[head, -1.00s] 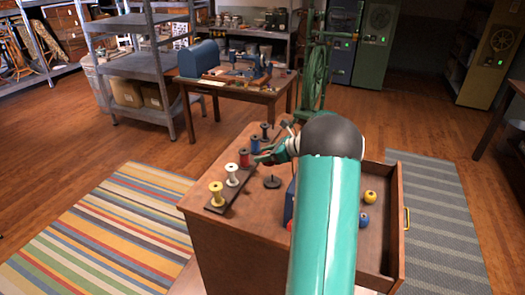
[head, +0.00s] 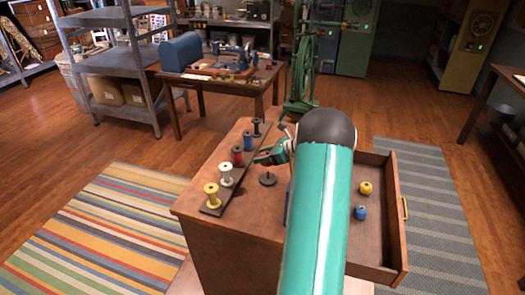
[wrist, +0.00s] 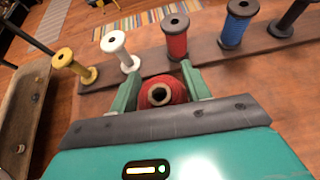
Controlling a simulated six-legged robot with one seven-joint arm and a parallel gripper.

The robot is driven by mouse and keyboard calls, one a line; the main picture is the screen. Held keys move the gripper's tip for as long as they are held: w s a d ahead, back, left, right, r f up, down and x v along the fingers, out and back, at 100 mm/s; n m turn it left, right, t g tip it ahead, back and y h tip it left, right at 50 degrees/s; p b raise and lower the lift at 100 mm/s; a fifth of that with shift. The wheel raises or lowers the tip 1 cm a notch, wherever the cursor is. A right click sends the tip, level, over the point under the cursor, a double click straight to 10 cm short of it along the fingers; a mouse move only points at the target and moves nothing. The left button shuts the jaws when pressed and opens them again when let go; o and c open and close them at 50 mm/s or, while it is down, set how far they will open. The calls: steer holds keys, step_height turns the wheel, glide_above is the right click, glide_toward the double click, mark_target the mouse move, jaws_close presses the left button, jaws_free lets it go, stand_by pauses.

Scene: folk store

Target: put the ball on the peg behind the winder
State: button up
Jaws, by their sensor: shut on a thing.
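My gripper (wrist: 162,88) is shut on a red ball (wrist: 160,92) with a dark hole in its middle. In the head view my gripper (head: 262,157) is over the cabinet top, near the row of spools; the ball is hard to make out there. A black disc with a short upright post (head: 267,179) stands on the cabinet top, right of the spools. A blue thing (head: 288,193) is mostly hidden behind my arm. I cannot tell which thing is the winder.
A dark strip on the cabinet (head: 192,225) bears yellow (head: 212,195), white (head: 226,175), red (head: 237,155), blue (head: 247,140) and black (head: 256,127) spools. An open drawer (head: 396,235) holds a yellow ball (head: 365,188) and a blue ball (head: 360,212).

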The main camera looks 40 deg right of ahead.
steer(key=shift+s+d+f, duration=0.1)
steer(key=shift+s+f, duration=0.2)
steer(key=shift+f, duration=0.05)
steer(key=shift+w+f, duration=0.15)
steer(key=shift+f, duration=0.3)
steer(key=shift+r, duration=0.1)
steer(key=shift+f, duration=0.4)
